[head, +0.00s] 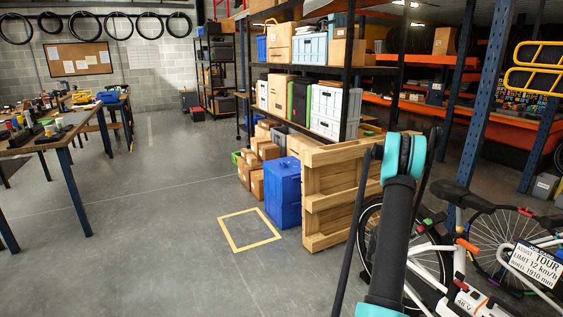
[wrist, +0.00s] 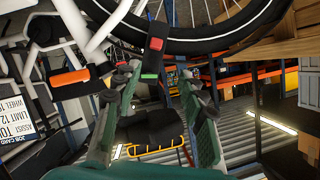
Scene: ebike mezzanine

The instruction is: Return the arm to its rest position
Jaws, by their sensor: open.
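My arm (head: 399,215), dark with teal joints, rises at the right of centre in the head view, in front of a wooden pallet and a white bike. Its end is not visible there. In the wrist view my gripper (wrist: 160,82) is open, with its two green-and-grey fingers apart and nothing between them. The wrist picture looks upside down. The bike (head: 435,258) shows behind the fingers, and its wheel (wrist: 205,40) arcs across the top of the wrist view. I cannot tell the exact gap between gripper and bike.
A wooden pallet (head: 326,197) leans beside a blue bin (head: 283,193) and loaded shelving (head: 350,75). A bike with a sign (head: 537,264) stands at right. A workbench (head: 48,138) is at left. A yellow square (head: 233,242) marks the floor; the floor at left centre is clear.

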